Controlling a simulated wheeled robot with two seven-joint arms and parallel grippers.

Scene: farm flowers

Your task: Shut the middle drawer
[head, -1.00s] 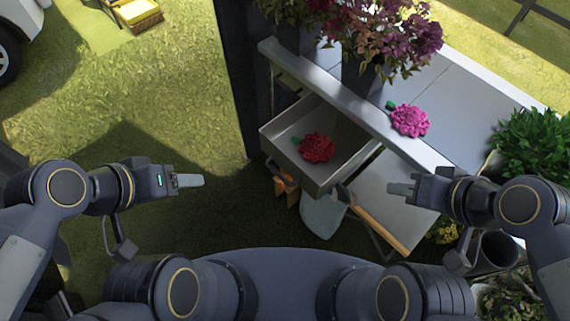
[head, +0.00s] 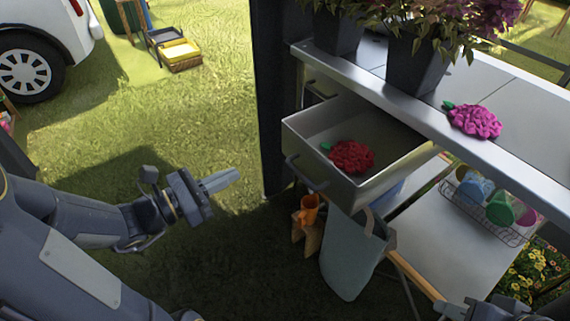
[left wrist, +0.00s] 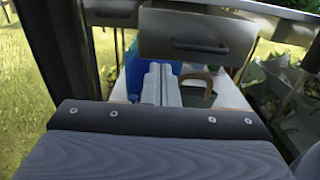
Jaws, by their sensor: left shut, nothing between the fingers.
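The open drawer (head: 300,150) is grey metal and pulled out from under the workbench, with its handle (head: 304,172) on the front. A red flower (head: 352,156) with a green stem lies inside it. My left gripper (head: 236,176) is shut and empty, left of the drawer front and apart from it. In the left wrist view the drawer front (left wrist: 160,42) is ahead, above the closed fingers (left wrist: 161,72). My right gripper (head: 452,308) is partly cut off at the bottom right; its jaw opening is unclear.
The bench top (head: 490,85) holds a pink flower (head: 474,121) and dark flowerpots (head: 414,66). A dark post (head: 277,100) stands left of the bench.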

